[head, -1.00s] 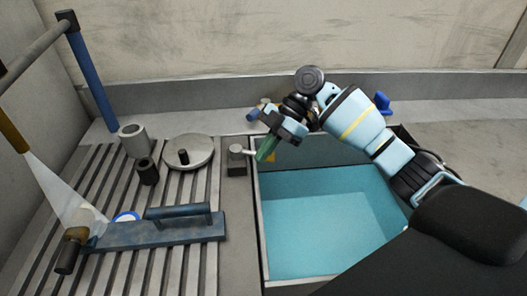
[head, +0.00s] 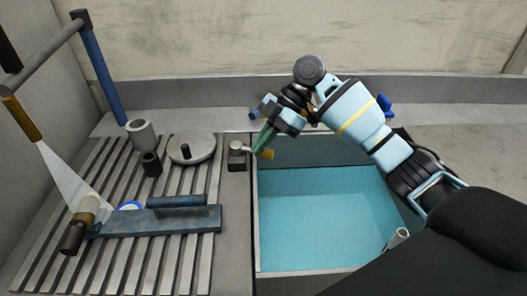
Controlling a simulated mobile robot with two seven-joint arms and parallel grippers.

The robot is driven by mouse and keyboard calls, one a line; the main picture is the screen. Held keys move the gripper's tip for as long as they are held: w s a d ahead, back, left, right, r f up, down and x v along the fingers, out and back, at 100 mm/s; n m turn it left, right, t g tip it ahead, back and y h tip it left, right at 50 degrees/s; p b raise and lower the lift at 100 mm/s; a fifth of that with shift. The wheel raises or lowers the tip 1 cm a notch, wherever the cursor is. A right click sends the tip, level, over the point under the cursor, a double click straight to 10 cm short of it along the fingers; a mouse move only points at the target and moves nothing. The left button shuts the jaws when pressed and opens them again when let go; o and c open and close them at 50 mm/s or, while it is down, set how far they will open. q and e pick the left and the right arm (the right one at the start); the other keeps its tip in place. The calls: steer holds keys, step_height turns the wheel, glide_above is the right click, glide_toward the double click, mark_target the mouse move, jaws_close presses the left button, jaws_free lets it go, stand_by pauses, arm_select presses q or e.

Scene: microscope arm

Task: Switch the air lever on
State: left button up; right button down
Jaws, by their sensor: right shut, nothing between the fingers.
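A small grey valve block with a round metal knob (head: 236,149) stands on the ledge at the basin's left back corner. A thin metal arm runs right from it towards a yellow-orange end piece (head: 267,154); this looks like the lever, though its lettering cannot be read. My right gripper (head: 258,146) is shut and empty, its green fingers pointing down and left at this arm. The fingertips overlap the arm in the picture; I cannot tell whether they touch it. The fingers hide part of the arm. My left gripper is not in view.
A blue-floored basin (head: 320,215) lies below my right arm. A blue handle piece (head: 387,103) shows behind the arm. A rail stands at left.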

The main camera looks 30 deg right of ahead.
steer(key=w+d+r+b, duration=0.1)
steer(key=w+d+r, duration=0.2)
steer(key=r, duration=0.1)
steer(key=shift+w+r, duration=0.2)
steer(key=shift+r, duration=0.2)
stand_by(0.4)
